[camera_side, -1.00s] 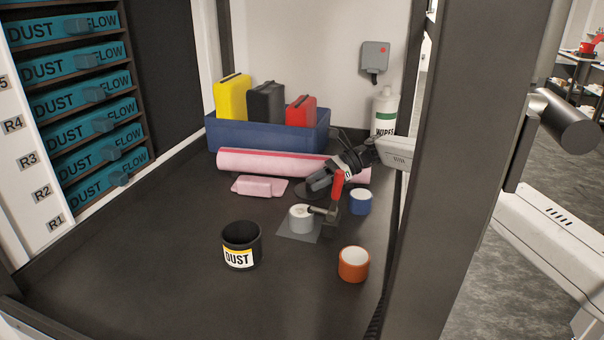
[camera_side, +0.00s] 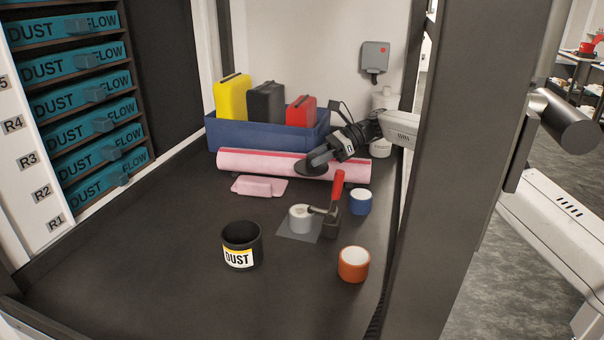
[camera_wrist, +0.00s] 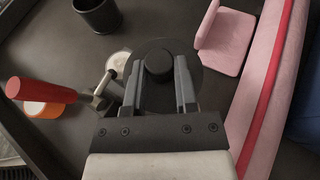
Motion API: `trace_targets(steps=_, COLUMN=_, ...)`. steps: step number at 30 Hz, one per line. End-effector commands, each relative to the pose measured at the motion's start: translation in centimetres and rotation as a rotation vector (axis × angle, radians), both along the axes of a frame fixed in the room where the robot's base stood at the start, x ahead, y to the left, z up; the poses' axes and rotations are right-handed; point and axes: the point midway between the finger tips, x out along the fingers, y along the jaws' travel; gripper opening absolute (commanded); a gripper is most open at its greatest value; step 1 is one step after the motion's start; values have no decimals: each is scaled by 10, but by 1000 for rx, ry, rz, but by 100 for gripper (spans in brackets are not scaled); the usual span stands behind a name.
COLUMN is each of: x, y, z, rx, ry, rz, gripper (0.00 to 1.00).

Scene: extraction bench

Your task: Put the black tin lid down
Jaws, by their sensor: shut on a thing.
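The black tin lid (camera_side: 311,169) is a flat dark disc with a round knob. My gripper (camera_side: 322,157) is shut on the lid's knob, and the lid hangs roughly level in front of the pink roll in the side view. In the wrist view the lid (camera_wrist: 197,73) lies between and beyond the fingers of my gripper (camera_wrist: 160,80), and part of its rim is hidden by them. The black tin (camera_side: 240,247), labelled DUST, stands open on the bench at front centre. Its side also shows at the top of the wrist view (camera_wrist: 97,15).
A red-handled clamp (camera_side: 338,190) with a pale round piece (camera_side: 300,218) stands close by. A pink roll (camera_side: 260,163), pink block (camera_side: 253,187), blue tape (camera_side: 361,202) and orange tape (camera_side: 353,265) lie around. A blue bin (camera_side: 225,138) is behind. The bench's left front is clear.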

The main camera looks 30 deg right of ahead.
Motion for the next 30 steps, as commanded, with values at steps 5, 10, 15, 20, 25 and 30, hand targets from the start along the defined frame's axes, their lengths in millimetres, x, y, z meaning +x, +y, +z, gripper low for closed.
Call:
trace_targets(steps=5, x=0, y=0, z=0, rx=0, ry=0, rz=-2, gripper=0)
trace_targets(steps=10, x=4, y=1, z=1, rx=4, ry=-2, rz=-33, gripper=0)
trace_targets(steps=15, x=12, y=3, z=3, rx=8, ry=-6, rz=-112, gripper=0)
trace_targets(steps=20, x=22, y=3, z=4, rx=9, ry=-6, rz=-214, gripper=0)
trace_targets(steps=25, x=29, y=1, z=4, rx=6, ry=-3, rz=-315, gripper=0)
trace_targets(steps=30, x=32, y=-1, z=3, rx=2, ry=-1, rz=-372, gripper=0)
